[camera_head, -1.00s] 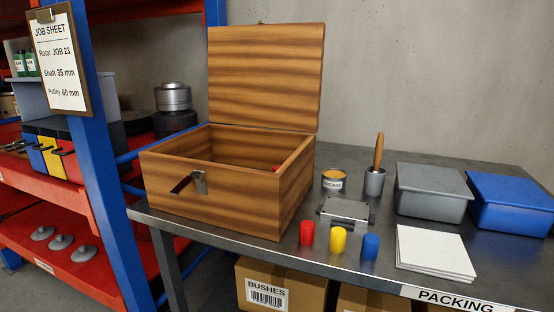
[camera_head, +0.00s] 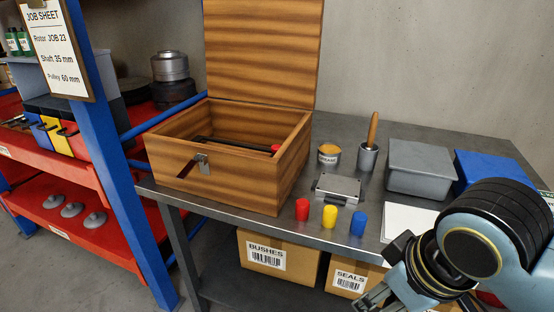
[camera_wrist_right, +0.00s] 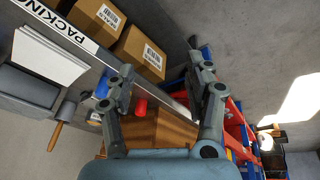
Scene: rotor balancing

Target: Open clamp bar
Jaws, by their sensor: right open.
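My left gripper is not in view.
Red (camera_head: 302,209), yellow (camera_head: 329,216) and blue (camera_head: 360,223) cylinders stand along the front edge. Grey (camera_head: 418,167) and blue (camera_head: 490,168) bins stand right.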

